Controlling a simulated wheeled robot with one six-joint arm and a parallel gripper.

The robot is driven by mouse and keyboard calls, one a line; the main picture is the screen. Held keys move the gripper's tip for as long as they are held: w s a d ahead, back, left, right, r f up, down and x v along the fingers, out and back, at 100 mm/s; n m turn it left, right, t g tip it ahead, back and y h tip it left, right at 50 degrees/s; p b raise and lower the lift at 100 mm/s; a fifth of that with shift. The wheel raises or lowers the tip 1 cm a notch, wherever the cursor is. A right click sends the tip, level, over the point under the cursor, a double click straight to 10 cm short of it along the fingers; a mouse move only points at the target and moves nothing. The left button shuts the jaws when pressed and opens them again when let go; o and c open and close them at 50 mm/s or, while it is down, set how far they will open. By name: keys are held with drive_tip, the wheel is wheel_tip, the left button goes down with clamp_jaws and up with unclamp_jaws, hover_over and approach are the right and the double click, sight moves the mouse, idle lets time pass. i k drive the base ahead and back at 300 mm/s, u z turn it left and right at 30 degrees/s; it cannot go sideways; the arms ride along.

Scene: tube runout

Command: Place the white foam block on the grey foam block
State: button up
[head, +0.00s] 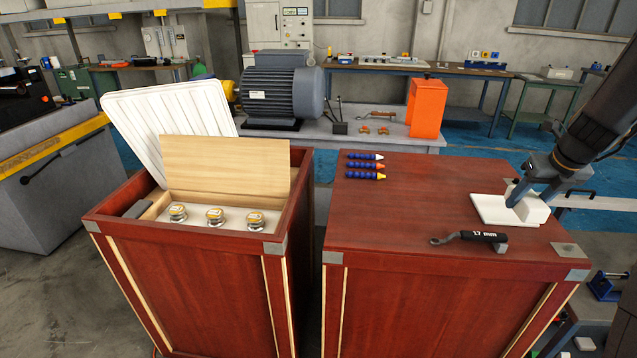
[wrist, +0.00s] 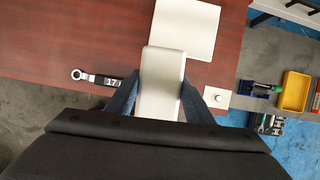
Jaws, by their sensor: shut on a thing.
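My gripper (head: 519,192) is at the right side of the right red crate top, shut on a white foam block (head: 532,208). In the wrist view, the block (wrist: 163,70) sticks out forward between the two blue fingers of my gripper (wrist: 160,97). The block is at or just above a flat white slab (head: 487,209); I cannot tell whether they touch. The slab also shows ahead of the block in the wrist view (wrist: 185,28). A dark grey block (head: 138,208), perhaps the grey foam block, sits in the left corner of the open left crate.
A 17 mm wrench (head: 470,238) lies near the right crate's front edge. Several blue tubes (head: 364,166) lie at its back left. The left crate (head: 190,236) holds three small jars (head: 215,216) and a leaning wooden board (head: 225,165). The right crate's middle is clear.

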sight(137, 208)
drive_tip(key=u, duration=2.7)
drive_tip(key=i, duration=3.15)
drive_tip(key=z, duration=1.8)
